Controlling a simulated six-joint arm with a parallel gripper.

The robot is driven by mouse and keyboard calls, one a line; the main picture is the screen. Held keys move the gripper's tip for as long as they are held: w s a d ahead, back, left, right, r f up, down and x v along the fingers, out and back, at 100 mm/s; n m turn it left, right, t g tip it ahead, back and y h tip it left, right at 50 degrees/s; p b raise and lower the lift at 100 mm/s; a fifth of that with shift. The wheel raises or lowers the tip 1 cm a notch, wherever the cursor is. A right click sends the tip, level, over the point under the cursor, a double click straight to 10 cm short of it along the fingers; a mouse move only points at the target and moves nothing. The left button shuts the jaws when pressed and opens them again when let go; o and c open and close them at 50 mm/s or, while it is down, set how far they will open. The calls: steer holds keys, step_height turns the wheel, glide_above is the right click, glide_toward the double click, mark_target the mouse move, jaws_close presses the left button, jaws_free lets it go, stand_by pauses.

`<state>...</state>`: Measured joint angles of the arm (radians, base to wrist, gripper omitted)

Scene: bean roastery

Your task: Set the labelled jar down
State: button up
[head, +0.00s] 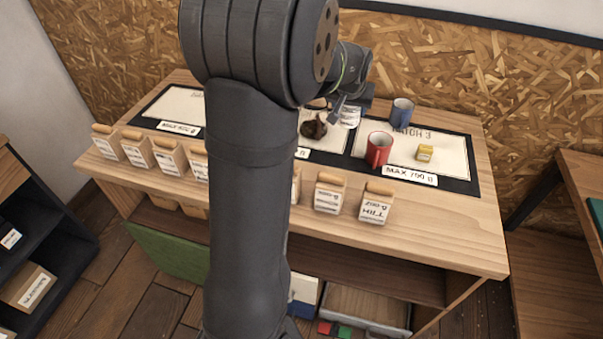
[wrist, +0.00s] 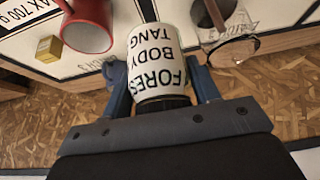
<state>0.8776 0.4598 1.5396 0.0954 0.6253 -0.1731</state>
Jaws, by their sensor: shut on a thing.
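The labelled jar (wrist: 157,50) has a white label with black text reading roughly "FORES", "BODY", "TANG", upside down in the wrist view. My gripper (wrist: 156,78) is shut on it, with one blue finger on each side. In the head view my gripper (head: 345,108) is at the back of the bench, partly hidden by my arm. The jar (head: 351,117) shows there as a small pale shape beside the fingers, left of the red mug. I cannot tell whether its base touches the surface.
A red mug (head: 379,149) stands close by on the "BATCH 3" panel (head: 445,160), with a blue-grey mug (head: 402,112) behind and a yellow block (head: 424,153) to the right. A dark brown heap (head: 313,129) lies left. Several wooden-lidded containers (head: 329,193) line the front. The right bench end is clear.

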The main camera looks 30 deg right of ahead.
steer(key=a+f+n, duration=0.2)
steer(key=a, duration=1.2)
steer(key=shift+t+y, duration=0.3)
steer(key=shift+y, duration=0.1)
steer(key=shift+s+a+f, duration=0.1)
steer(key=shift+a+f, duration=0.05)
steer(key=shift+f, duration=1.5)
steer(key=shift+s+a+f, duration=0.1)
steer(key=shift+a+f, duration=0.05)
steer(key=shift+f, duration=1.45)
steer(key=shift+s+a+f, duration=0.1)
steer(key=shift+a+f, duration=0.05)
steer(key=shift+f, duration=1.5)
steer(key=shift+f, duration=0.15)
steer(key=o, duration=1.1)
steer(key=v, duration=1.2)
